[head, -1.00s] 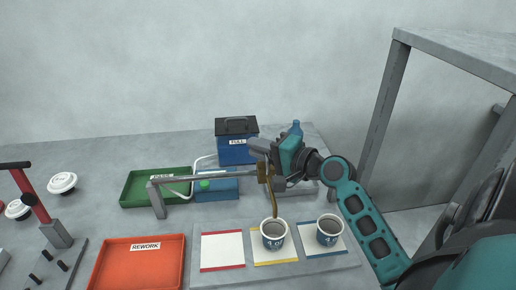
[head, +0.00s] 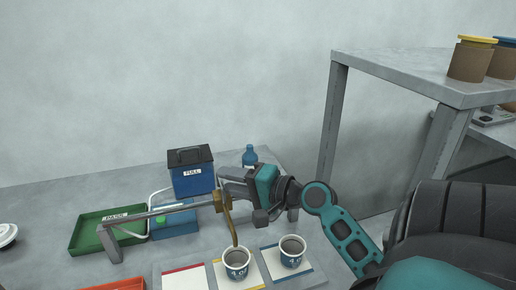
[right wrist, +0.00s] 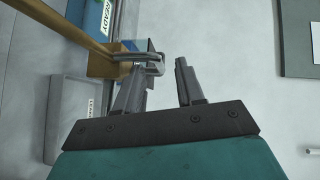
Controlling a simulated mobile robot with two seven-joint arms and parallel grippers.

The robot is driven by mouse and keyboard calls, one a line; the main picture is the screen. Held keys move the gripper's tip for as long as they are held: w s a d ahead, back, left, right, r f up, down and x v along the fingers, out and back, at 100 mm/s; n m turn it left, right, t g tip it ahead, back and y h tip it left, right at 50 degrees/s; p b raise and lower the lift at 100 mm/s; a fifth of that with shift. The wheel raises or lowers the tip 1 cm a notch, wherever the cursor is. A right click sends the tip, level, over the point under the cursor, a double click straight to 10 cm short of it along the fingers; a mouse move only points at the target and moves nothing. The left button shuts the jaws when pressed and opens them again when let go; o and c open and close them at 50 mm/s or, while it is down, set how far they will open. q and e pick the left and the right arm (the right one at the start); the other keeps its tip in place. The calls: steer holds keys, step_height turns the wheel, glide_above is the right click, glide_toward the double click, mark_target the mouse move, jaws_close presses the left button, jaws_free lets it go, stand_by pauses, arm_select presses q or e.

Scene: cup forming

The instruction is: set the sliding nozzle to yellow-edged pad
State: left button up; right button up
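The brass sliding nozzle (head: 221,201) hangs on a grey rail in the head view. Its thin spout bends down to the mouth of a paper cup (head: 236,264) on the yellow-edged pad (head: 257,274). In the right wrist view the brass slider (right wrist: 104,64) has a grey metal loop on its side. My right gripper (right wrist: 164,72) is open, its two fingers apart. The loop is beside the left finger's tip; I see nothing clasped between the fingers. In the head view my right gripper (head: 236,186) is close to the slider at the rail's right end. My left gripper is out of view.
A red-edged pad (head: 186,279) is left of the yellow one. A second cup (head: 292,251) stands on the blue-edged pad (head: 270,256). Behind the rail are a green tray (head: 85,240), a blue box (head: 190,178) and a blue bottle (head: 250,156). A grey shelf (head: 400,68) rises at right.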

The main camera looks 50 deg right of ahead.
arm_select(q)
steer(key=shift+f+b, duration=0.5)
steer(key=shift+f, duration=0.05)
arm_select(e)
steer(key=v, duration=0.7)
steer(key=shift+s, duration=0.35)
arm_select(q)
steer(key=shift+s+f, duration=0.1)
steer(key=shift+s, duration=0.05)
arm_select(e)
steer(key=shift+d, duration=0.1)
